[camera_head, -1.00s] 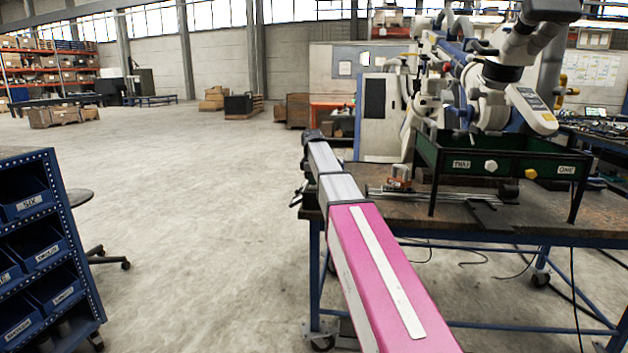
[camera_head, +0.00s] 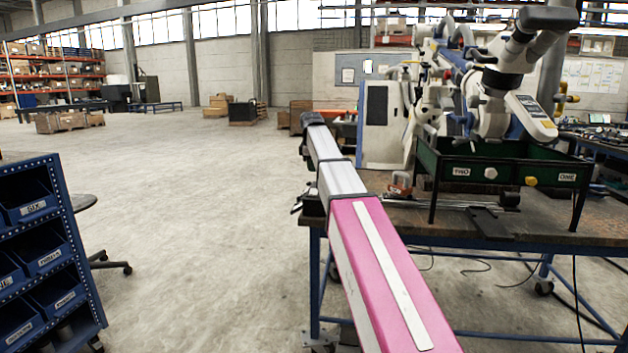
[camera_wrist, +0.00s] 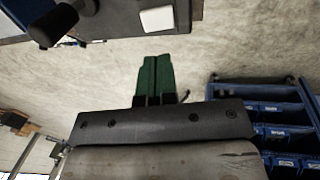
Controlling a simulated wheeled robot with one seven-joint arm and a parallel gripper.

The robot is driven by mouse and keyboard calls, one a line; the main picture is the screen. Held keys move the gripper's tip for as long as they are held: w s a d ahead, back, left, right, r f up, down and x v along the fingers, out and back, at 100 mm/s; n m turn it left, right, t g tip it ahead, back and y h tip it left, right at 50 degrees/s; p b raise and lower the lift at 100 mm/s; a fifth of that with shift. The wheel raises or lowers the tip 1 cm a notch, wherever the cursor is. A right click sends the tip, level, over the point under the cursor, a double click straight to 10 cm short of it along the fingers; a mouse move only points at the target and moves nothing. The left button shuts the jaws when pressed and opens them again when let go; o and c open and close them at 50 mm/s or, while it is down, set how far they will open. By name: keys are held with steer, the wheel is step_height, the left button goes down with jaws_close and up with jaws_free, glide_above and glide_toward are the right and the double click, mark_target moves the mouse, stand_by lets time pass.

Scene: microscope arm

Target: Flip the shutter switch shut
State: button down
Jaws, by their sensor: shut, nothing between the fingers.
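The microscope (camera_head: 500,85), white and dark grey, stands at the right in the head view, above a green-sided stand (camera_head: 524,172) on the workbench. The stand's front has plates marked TWO and ONE, a white knob (camera_head: 490,173) and a yellow knob (camera_head: 531,181). I cannot pick out the shutter switch with certainty. My gripper (camera_wrist: 156,62) shows in the wrist view, its green fingers together and empty, over bare floor. A dark body with a black knob (camera_wrist: 55,25) and a white block (camera_wrist: 157,19) lies beyond the fingertips; I cannot tell what it is.
The workbench (camera_head: 410,217) has a dark top and blue legs. A small orange and grey item (camera_head: 401,184) and rods lie on it. A blue bin shelf (camera_head: 50,250) stands at left, also in the wrist view (camera_wrist: 275,125). Open floor lies between shelf and bench.

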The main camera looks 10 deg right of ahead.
mark_target(314, 190)
steer(key=r, duration=0.4)
steer(key=shift+s+a+r, duration=0.15)
steer(key=shift+s+r, duration=0.1)
steer(key=shift+s, duration=0.15)
steer(key=shift+w+r, duration=0.2)
steer(key=shift+w, duration=0.5)
steer(key=f, duration=0.4)
steer(key=w+f, duration=0.1)
steer(key=f, duration=0.4)
steer(key=w+d+f, duration=0.1)
steer(key=f, duration=0.3)
steer(key=shift+w+f, duration=0.25)
steer(key=shift+f, duration=0.15)
steer(key=shift+w+f, duration=0.1)
steer(key=shift+f, duration=0.2)
steer(key=shift+s, duration=0.2)
